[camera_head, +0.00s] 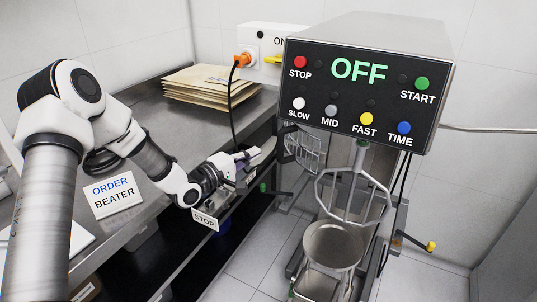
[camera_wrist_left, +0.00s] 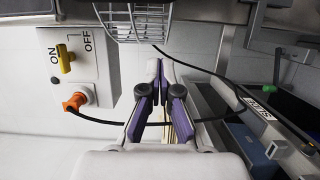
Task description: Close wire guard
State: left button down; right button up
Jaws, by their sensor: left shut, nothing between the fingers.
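The wire guard (camera_head: 308,145) is a grey wire cage that hangs out to the left side of the mixer (camera_head: 365,85), away from the front above the bowl (camera_head: 333,245). Its bars also show at the top of the left wrist view (camera_wrist_left: 140,22). My left gripper (camera_head: 262,156) is just left of the guard, with a visible gap between them. In the left wrist view the fingers (camera_wrist_left: 161,72) point toward the guard and are together, with nothing held. A beater (camera_head: 352,195) hangs over the bowl. My right gripper is not in view.
A steel counter (camera_head: 150,120) runs along the left with a pile of envelopes (camera_head: 210,80) and an "ORDER BEATER" sign (camera_head: 112,194). A switch box (camera_wrist_left: 78,62) with an orange plug and black cable is near the gripper. Open floor (camera_head: 245,270) lies left of the bowl.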

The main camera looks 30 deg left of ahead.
pick_arm(q)
jog(key=d+p, duration=0.1)
jog(key=d, duration=0.1)
jog(key=w+d+p, duration=0.1)
jog(key=d, duration=0.2)
jog(key=shift+r, duration=0.2)
jog(key=shift+d, duration=0.1)
